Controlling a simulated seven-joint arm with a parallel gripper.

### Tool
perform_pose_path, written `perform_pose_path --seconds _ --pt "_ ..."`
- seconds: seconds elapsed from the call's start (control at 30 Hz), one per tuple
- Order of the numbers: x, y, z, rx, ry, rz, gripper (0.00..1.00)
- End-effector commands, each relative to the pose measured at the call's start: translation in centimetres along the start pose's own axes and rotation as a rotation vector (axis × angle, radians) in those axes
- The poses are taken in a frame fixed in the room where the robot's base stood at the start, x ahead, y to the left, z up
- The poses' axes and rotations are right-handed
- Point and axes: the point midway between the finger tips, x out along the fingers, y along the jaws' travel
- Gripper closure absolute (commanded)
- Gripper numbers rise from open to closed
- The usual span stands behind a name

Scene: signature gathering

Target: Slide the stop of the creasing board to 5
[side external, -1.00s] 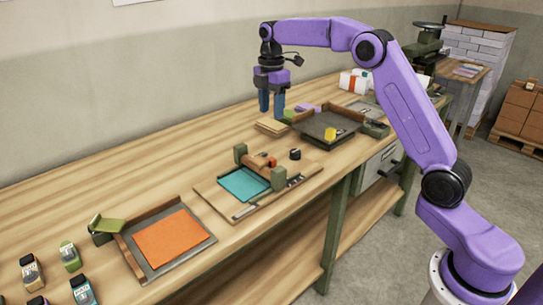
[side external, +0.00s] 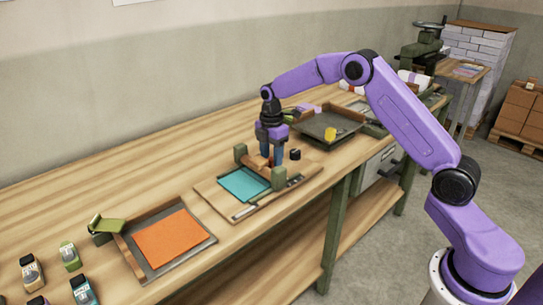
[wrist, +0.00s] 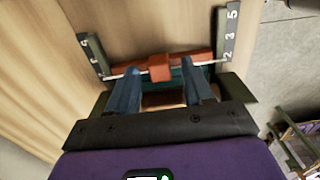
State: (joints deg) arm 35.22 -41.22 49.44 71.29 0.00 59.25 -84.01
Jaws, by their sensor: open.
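The creasing board (side external: 212,192) lies on the bench, with a teal sheet (side external: 243,184) on it and green posts at its sides. In the wrist view its orange stop (wrist: 195,60) is a crossbar with a raised block (wrist: 160,67) in the middle. The bar's right end is near the 2 on the dark number scale (wrist: 231,28), where 2, 3 and 5 show. My gripper (side external: 271,160) points down over the board. In the wrist view its blue fingers (wrist: 159,78) are open, one to either side of the block. Whether they touch it I cannot tell.
A dark tray with a yellow item (side external: 330,133) stands behind the board at right. A small black round item (side external: 295,154) is close to my gripper. Bare bench lies along the wall.

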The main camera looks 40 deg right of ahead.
Motion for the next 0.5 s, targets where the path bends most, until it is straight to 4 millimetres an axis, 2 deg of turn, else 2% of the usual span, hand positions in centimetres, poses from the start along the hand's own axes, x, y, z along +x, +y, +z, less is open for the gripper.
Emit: perform_pose_path --seconds 0.33,0.37,0.5 --pt "0.44 -0.02 0.02 0.000 0.000 -0.001 0.49" --pt "0.44 -0.02 0.02 0.000 0.000 -0.001 0.55" --pt "0.42 -0.02 0.02 0.000 0.000 -0.001 1.00"
